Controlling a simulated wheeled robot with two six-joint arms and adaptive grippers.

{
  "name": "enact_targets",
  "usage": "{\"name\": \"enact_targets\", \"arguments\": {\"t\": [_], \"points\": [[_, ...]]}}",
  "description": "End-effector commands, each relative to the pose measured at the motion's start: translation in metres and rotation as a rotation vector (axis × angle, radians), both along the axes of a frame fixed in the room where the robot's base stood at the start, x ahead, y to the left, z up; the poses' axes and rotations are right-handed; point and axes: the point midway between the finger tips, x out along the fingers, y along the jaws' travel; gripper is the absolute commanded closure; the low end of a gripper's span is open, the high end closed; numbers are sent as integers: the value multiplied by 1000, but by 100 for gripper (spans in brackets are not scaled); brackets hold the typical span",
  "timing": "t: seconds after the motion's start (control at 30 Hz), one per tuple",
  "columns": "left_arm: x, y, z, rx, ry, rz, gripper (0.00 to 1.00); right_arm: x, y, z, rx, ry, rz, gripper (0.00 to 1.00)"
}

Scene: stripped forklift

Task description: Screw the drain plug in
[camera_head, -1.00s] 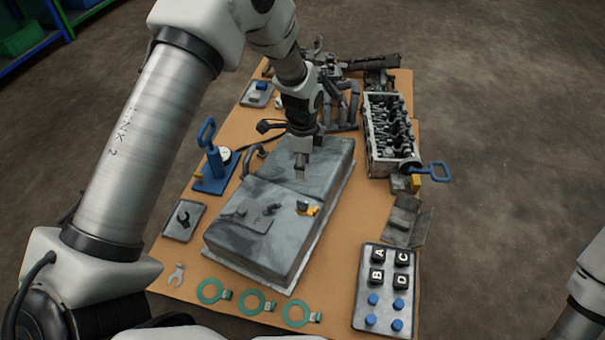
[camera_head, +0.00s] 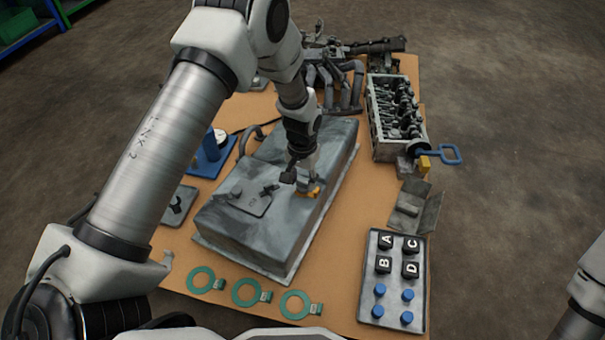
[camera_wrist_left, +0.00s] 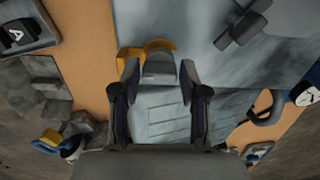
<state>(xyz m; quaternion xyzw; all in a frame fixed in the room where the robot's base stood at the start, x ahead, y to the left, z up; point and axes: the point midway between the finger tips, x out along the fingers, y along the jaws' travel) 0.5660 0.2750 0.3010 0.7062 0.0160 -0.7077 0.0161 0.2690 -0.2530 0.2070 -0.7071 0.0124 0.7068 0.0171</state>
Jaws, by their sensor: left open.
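The large grey tank (camera_head: 245,225) lies on the table with an orange-yellow fitting (camera_head: 312,194) on its top near the right edge. In the left wrist view the fitting (camera_wrist_left: 160,45) is a yellow-orange arc, with a grey block-like plug (camera_wrist_left: 159,68) in front of it. My left gripper (camera_head: 308,184) points down at the fitting. In the left wrist view its two fingers (camera_wrist_left: 160,76) are open, one on each side of the grey plug. I cannot tell whether they touch it. My right gripper is out of view.
A tray with lettered blocks and blue pegs (camera_head: 392,320) lies front right. Green rings (camera_head: 247,293) lie along the front. An engine head (camera_head: 395,115) with a blue-handled tool (camera_head: 450,154) stands at right. A blue stand (camera_head: 209,158) is left.

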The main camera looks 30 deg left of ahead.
Motion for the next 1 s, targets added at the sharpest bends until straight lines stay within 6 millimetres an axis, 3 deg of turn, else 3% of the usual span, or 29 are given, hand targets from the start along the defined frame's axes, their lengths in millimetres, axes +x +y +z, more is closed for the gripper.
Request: {"name": "enact_targets", "arguments": {"t": [0.1, 0.33, 0.37, 0.47, 0.67, 0.8, 0.9, 1.0], "points": [[1, 0, -15, 0, -2, 0, 56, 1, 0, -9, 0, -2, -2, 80], [1, 0, -14, 0, -2, -1, 56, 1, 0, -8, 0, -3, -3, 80], [1, 0, -14, 0, -2, -1, 63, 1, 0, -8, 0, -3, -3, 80], [1, 0, -14, 0, -2, -1, 99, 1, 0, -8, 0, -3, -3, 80], [0, 0, -11, 0, -1, -51, 100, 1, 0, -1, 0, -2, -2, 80], [-1, 0, -8, -1, 2, -317, 100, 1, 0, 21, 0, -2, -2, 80], [0, 1, -11, -1, 0, -492, 100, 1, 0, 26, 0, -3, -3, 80], [0, 1, -14, -1, 0, -561, 100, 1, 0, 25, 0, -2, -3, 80]]}}
